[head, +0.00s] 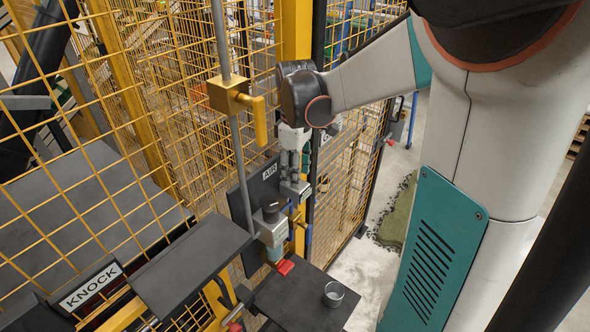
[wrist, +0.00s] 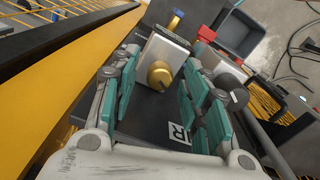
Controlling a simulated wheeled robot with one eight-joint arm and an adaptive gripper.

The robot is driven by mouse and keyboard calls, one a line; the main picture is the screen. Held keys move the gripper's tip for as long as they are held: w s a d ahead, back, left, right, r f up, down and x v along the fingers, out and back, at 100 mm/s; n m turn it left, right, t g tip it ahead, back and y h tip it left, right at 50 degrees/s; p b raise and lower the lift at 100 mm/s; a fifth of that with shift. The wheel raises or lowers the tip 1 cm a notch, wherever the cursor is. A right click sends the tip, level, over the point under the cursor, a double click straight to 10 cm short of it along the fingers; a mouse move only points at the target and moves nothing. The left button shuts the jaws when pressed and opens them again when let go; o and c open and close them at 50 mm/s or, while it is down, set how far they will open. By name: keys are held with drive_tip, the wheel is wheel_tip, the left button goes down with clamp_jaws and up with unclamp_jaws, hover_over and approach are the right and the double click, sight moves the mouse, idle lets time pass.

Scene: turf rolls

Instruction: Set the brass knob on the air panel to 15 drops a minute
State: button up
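The brass knob (wrist: 158,76) sits on a silver block (wrist: 166,56) on the dark air panel, seen in the wrist view. The white AIR label (wrist: 179,134) is nearer the gripper's palm. My gripper (wrist: 162,62) is open, with its teal-padded fingers on either side of the knob and a gap on each side. I cannot tell how deep the knob sits between them. In the head view my gripper (head: 292,172) points down in front of the air panel (head: 262,192), close to a silver block (head: 297,188). The knob is not distinguishable there, and its setting is not readable.
A grey unit with a dark cap (head: 271,228) stands left of my gripper. A brass valve (head: 229,95) with a yellow lever is on the pipe above. Yellow mesh fencing surrounds the panel. Below are a black table (head: 290,302), a small cup (head: 333,294) and the KNOCK sign (head: 90,286).

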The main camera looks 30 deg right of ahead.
clamp_jaws()
drive_tip(key=m+b, duration=0.1)
drive_tip(key=m, duration=0.3)
drive_tip(key=shift+m, duration=0.4)
drive_tip(key=m+b, duration=0.1)
drive_tip(key=m, duration=0.4)
drive_tip(key=shift+m, duration=0.3)
idle(0.3)
drive_tip(key=shift+o, duration=0.6)
unclamp_jaws()
drive_tip(key=shift+s, duration=0.1)
